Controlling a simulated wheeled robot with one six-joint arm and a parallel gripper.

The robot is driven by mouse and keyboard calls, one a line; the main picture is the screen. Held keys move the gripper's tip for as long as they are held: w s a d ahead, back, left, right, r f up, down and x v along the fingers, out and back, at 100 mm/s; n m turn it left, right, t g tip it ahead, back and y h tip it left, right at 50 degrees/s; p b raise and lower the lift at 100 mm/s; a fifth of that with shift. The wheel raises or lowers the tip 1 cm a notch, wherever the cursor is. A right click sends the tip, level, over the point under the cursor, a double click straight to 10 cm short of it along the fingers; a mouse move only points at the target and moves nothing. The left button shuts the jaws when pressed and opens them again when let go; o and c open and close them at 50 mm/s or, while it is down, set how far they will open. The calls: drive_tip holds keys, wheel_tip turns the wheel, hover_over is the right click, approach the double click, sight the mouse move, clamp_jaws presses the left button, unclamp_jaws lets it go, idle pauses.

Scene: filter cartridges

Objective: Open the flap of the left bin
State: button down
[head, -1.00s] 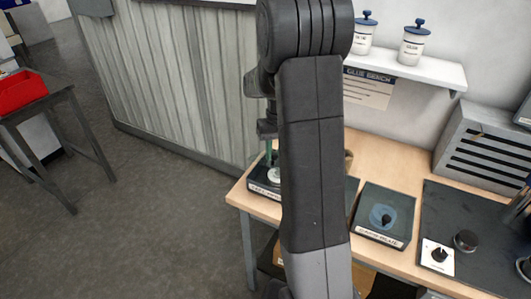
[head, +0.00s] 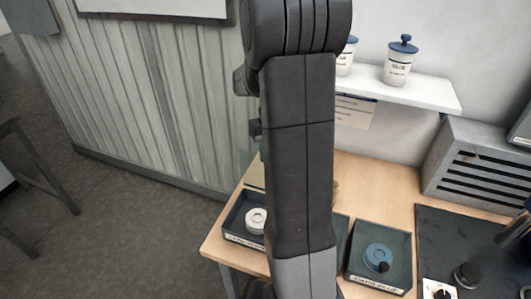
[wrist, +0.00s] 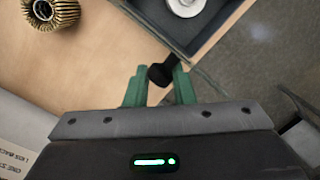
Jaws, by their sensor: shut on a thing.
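The left bin (head: 231,230) is a dark shallow tray with a white label, at the left end of the wooden bench. A white ring-shaped part (head: 255,220) lies in it. In the wrist view the bin's dark rim (wrist: 160,28) is at the top, beyond the fingers. My gripper (wrist: 160,74) has green fingers, shut on a black knob (wrist: 160,75) just outside the near corner of the bin in that view. A pale see-through pane (head: 254,172) shows behind the bin in the head view; whether it is the flap I cannot tell. My arm hides the gripper there.
A second bin (head: 350,272) with a blue ring and black knob stands to the right. A dark mat with knobs (head: 440,230) lies further right. A pleated brown filter (wrist: 52,12) stands on the bench in the wrist view. A grey vented box (head: 475,180) is at the back right.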

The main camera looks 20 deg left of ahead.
drive_tip(key=shift+w+d+f, duration=0.15)
drive_tip(key=shift+w+f, duration=0.15)
drive_tip(key=shift+w, duration=0.45)
drive_tip(key=shift+w+d+f, duration=0.1)
drive_tip(key=shift+w+f, duration=0.2)
drive_tip(key=shift+w, duration=0.5)
drive_tip(key=shift+w+d+f, duration=0.15)
drive_tip(key=shift+w+f, duration=0.15)
drive_tip(key=shift+w, duration=0.55)
drive_tip(key=c, duration=1.3)
unclamp_jaws()
drive_tip(key=shift+w+d+f, duration=0.1)
drive_tip(key=shift+w+d, duration=0.05)
drive_tip(key=shift+o, duration=0.5)
drive_tip(key=shift+w+d, duration=0.15)
drive_tip(key=shift+w, duration=0.1)
drive_tip(key=shift+s+a, duration=0.15)
drive_tip(key=shift+a, duration=0.1)
wheel_tip(320, 180, up, 14)
drive_tip(key=w+b, duration=0.1)
drive_tip(key=w, duration=0.1)
drive_tip(key=shift+d+f, duration=0.1)
